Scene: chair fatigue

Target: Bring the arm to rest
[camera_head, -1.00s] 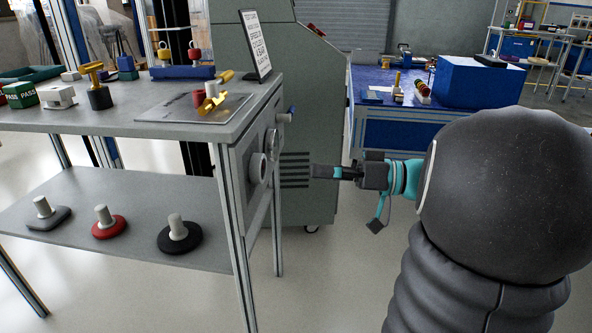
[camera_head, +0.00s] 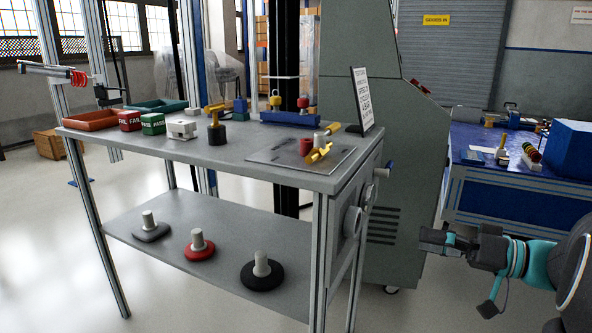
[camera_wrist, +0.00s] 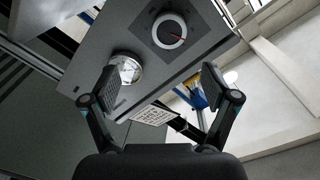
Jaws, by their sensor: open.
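My gripper (camera_head: 432,241) is at the right of the head view, held out level beside the right end of the grey workbench (camera_head: 315,179). In the wrist view my gripper (camera_wrist: 160,90) shows two fingers spread wide apart with nothing between them. Beyond the fingers is the bench's grey end panel (camera_wrist: 102,38), with a dial with a red pointer (camera_wrist: 168,32) and a round metal part (camera_wrist: 126,68). The fingers look apart from the panel. Much of my arm is cut off by the right edge of the head view.
A green-grey cabinet (camera_head: 398,150) stands behind the bench's right end, close to my gripper. A sign (camera_head: 362,98) stands on the bench top. Weighted discs, including a red one (camera_head: 199,250), sit on the lower shelf. A blue table (camera_head: 500,195) is behind my arm. The floor in front is clear.

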